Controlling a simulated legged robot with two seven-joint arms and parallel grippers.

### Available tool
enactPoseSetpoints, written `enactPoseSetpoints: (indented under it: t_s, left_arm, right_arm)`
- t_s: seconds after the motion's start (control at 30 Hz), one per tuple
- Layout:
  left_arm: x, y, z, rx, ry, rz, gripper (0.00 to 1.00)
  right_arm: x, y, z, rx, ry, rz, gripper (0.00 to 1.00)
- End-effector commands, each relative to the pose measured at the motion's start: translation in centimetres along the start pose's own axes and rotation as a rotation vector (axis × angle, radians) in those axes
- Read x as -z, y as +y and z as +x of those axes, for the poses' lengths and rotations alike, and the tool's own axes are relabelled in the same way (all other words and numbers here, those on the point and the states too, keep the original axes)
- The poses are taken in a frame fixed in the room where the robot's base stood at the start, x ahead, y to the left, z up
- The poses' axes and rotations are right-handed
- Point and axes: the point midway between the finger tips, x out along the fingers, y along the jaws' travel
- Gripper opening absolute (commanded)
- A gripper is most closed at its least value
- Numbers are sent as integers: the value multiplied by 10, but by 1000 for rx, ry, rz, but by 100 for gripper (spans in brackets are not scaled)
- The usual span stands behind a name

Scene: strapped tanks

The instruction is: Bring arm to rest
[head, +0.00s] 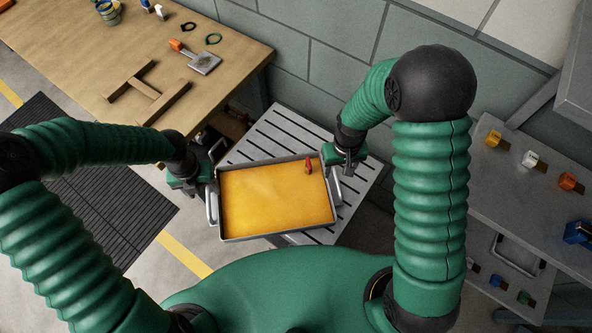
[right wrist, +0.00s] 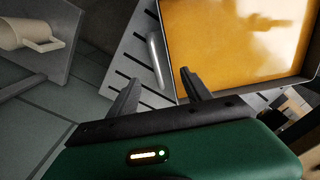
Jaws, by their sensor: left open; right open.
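A metal tray (head: 277,236) with an amber-yellow inside lies over a slatted grey stand (head: 292,128), with a handle at each side. My left gripper (head: 212,166) is open at the tray's left side, close to the left handle (head: 211,204). My right gripper (head: 343,170) is open at the tray's right side. In the right wrist view its two fingers (right wrist: 157,92) are spread, with a handle (right wrist: 155,60) just beyond the gap between them. I cannot tell whether either gripper touches its handle.
A small red thing (head: 307,166) is in the tray's far right corner. A wooden workbench (head: 85,50) with tools stands at the back left. A grey shelf (head: 520,200) with small coloured items stands at the right. A dark ribbed mat (head: 110,215) lies on the floor.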

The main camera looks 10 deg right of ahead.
Motion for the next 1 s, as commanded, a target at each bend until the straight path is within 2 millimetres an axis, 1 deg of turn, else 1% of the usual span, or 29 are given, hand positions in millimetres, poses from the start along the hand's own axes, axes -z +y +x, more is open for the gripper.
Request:
enactPoseSetpoints:
  t_s: [0.1,0.5,0.57,0.63,0.67,0.77,0.8,0.87,0.9,0.97,1.0]
  left_arm:
    - [0,0,0,0,0,0,57]
    - [0,0,0,0,0,-2,57]
    - [2,0,-1,-3,1,-28,57]
    - [6,2,-5,-15,5,-125,57]
    - [10,2,-8,-21,7,-192,57]
    - [25,6,-21,-51,0,-530,57]
    - [31,8,-27,-59,-9,-699,57]
    - [40,10,-38,-66,-28,-960,57]
    - [45,12,-45,-63,-45,-1137,57]
    - [51,12,-56,-49,-71,-1402,57]
    - [55,13,-63,-32,-88,-1583,57]
  right_arm:
    - [0,0,-7,0,0,0,57]
    - [-1,0,-7,0,-1,0,57]
    - [-1,0,-9,0,2,1,57]
    - [-2,0,-15,1,11,1,57]
    - [-3,0,-19,1,18,2,57]
    - [-10,0,-38,2,47,3,57]
    - [-14,0,-46,3,60,4,57]
    - [-19,0,-58,3,80,4,57]
    - [-23,0,-65,4,93,4,57]
    - [-30,0,-75,4,113,4,57]
    - [-34,0,-82,4,126,3,57]
